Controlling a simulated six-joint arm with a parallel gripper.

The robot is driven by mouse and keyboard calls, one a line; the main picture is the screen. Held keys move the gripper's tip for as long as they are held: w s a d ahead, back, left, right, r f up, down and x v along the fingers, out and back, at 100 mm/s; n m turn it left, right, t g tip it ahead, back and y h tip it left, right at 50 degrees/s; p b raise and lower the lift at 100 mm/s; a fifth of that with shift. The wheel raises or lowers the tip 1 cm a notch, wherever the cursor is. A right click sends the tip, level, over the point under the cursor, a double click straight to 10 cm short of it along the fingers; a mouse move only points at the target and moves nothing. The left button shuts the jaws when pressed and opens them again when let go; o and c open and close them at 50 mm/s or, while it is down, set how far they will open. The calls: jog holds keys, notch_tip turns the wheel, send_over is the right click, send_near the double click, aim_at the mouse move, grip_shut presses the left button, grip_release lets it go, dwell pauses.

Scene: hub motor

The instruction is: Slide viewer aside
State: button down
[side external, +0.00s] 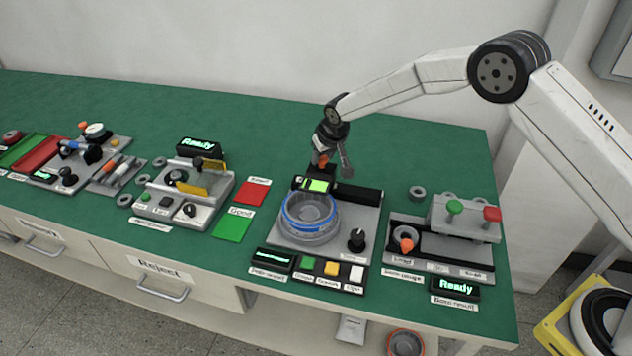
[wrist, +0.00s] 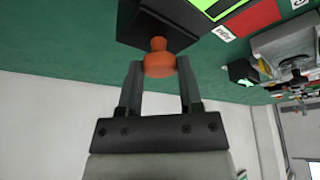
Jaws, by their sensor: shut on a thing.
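The viewer (side external: 323,174) is a black block with a lit yellow-green screen, at the back of the grey station plate in the side external view. Its black body (wrist: 140,27) also shows in the wrist view. An orange knob (wrist: 158,60) sticks out of it and also shows in the side view (side external: 320,160). My gripper (wrist: 158,72) is shut on this knob, one finger on each side. In the side view my gripper (side external: 322,152) stands at the back of the viewer. A round grey part with a blue ring (side external: 310,212) sits just in front of the viewer.
A black knob (side external: 357,240) stands right of the round part, with several buttons (side external: 331,270) in front. A gauge station (side external: 440,240) lies to the right. Green and red pads (side external: 232,227) and another station (side external: 185,195) lie left. The green table behind is clear.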

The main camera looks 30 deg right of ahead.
jog(key=shift+r, duration=0.1)
jog(key=shift+s+d, duration=4)
jog(key=shift+d, duration=0.05)
jog(key=shift+c, duration=1.5)
grip_release()
jog(key=shift+s+d, duration=0.1)
jog(key=shift+v, duration=3.85)
